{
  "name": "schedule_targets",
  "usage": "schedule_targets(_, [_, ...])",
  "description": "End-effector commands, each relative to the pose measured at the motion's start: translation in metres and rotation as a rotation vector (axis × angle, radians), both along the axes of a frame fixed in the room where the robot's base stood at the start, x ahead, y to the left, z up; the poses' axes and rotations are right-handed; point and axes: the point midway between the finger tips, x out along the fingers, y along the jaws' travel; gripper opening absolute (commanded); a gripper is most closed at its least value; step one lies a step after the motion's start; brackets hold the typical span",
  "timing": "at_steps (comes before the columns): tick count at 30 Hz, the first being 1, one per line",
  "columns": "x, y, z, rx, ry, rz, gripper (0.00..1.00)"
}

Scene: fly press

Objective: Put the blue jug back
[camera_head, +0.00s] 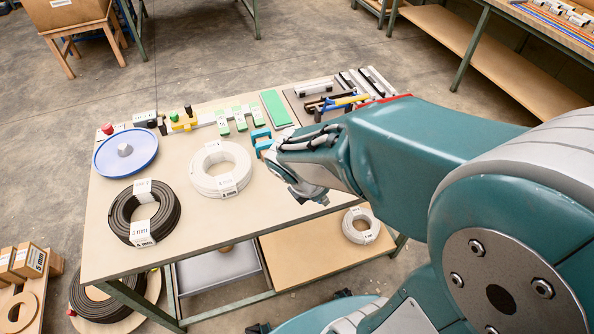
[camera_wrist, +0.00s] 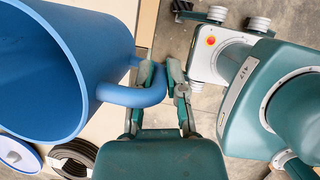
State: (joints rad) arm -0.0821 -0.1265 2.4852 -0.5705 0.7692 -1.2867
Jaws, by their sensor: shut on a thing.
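The blue jug (camera_wrist: 105,45) fills the upper left of the wrist view, its open mouth facing the lower left. My gripper (camera_wrist: 160,70) is shut on the jug's handle (camera_wrist: 130,96), with one finger on each side of it. In the head view my gripper (camera_head: 272,147) is at the end of my arm, over the middle right of the table. Small blue parts show there; I cannot tell whether they are jug or fingers. My arm may hide the rest of the jug in that view.
The table (camera_head: 190,210) holds a blue-rimmed round plate (camera_head: 110,163), a black coil (camera_head: 120,215), a white coil (camera_head: 205,183) and a green block (camera_head: 275,108). Tools (camera_head: 335,100) lie along the back. Bare tabletop shows at the front, right of the black coil.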

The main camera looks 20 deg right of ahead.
Motion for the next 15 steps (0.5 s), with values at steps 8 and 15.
schedule_targets(8, [0.044,-0.007,-0.02,0.001,0.003,-0.002,0.0])
schedule_targets(15, [0.077,-0.012,-0.044,0.0,0.005,-0.002,0.0])
